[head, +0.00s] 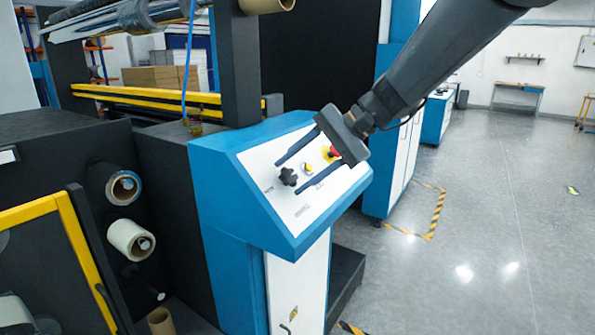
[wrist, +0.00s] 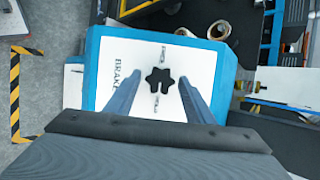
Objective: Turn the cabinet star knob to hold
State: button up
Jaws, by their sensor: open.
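The black star knob (head: 288,176) sits on the white sloped panel (head: 262,160) of the blue cabinet (head: 222,190) in the head view. In the wrist view the star knob (wrist: 160,81) lies between and beyond the two fingers, with small labels above and below it and the word BRAKE to its left. My gripper (head: 287,178) is open, its two fingers pointing at the knob, one to each side. In the wrist view my gripper (wrist: 158,82) shows a gap on both sides of the knob. Whether the fingertips reach the knob's depth is hard to tell.
A yellow part (head: 308,168) and a red button (head: 334,152) sit on the panel close to the gripper. A black machine with rolls (head: 130,240) stands left of the cabinet. Open grey floor (head: 480,230) lies to the right.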

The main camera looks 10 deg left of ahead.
jog(key=b+v, duration=0.2)
jog(key=v, duration=0.5)
jog(key=shift+d+r, duration=0.25)
jog(key=shift+d, duration=0.05)
